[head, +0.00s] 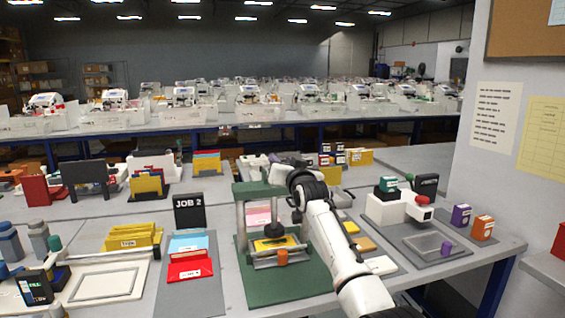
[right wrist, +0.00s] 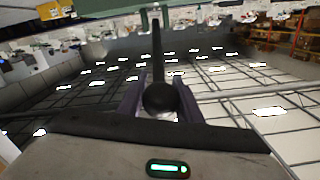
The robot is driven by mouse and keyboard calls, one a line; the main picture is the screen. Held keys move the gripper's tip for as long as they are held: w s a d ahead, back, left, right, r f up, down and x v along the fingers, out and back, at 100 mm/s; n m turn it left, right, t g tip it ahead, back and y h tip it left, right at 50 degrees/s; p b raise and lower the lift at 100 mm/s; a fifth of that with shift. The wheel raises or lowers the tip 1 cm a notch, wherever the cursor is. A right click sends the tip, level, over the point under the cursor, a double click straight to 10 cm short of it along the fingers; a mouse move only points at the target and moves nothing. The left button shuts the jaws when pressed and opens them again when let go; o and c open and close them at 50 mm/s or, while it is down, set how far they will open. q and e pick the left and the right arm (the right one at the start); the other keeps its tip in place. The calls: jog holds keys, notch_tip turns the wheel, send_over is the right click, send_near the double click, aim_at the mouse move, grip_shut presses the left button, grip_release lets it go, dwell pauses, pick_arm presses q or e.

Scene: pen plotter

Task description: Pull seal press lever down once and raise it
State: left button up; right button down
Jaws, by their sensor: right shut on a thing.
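The seal press is a green frame (head: 247,215) on a green base plate (head: 300,283), standing at the centre front of the table in the head view. A black round die sits low between its posts, above a yellow piece (head: 275,243). My right gripper (head: 272,168) is at the top of the press, partly hidden by my own wrist. In the right wrist view, the press lever (right wrist: 156,50) is a dark rod with a black ball knob (right wrist: 160,98). The knob sits between the two fingers of the right gripper (right wrist: 160,92), which is shut on it. My left gripper is out of view.
A grey mat with a red envelope (head: 190,266) and a black JOB 2 sign (head: 189,211) are left of the press. A white stamping device (head: 392,207) stands to the right. Yellow blocks and a white block (head: 380,265) lie near the right side of the base.

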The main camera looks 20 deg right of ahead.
jog(key=shift+a+f, duration=0.15)
jog(key=shift+f, duration=0.25)
jog(key=c, duration=1.5)
grip_release()
jog(key=shift+c, duration=0.2)
jog(key=shift+o, duration=1.3)
jog(key=shift+w, duration=0.2)
jog(key=shift+r, duration=0.1)
jog(key=shift+s, duration=0.1)
jog(key=s, duration=1)
jog(key=shift+s+a+b, duration=0.15)
jog(key=shift+a+b, duration=0.2)
jog(key=shift+a, duration=0.05)
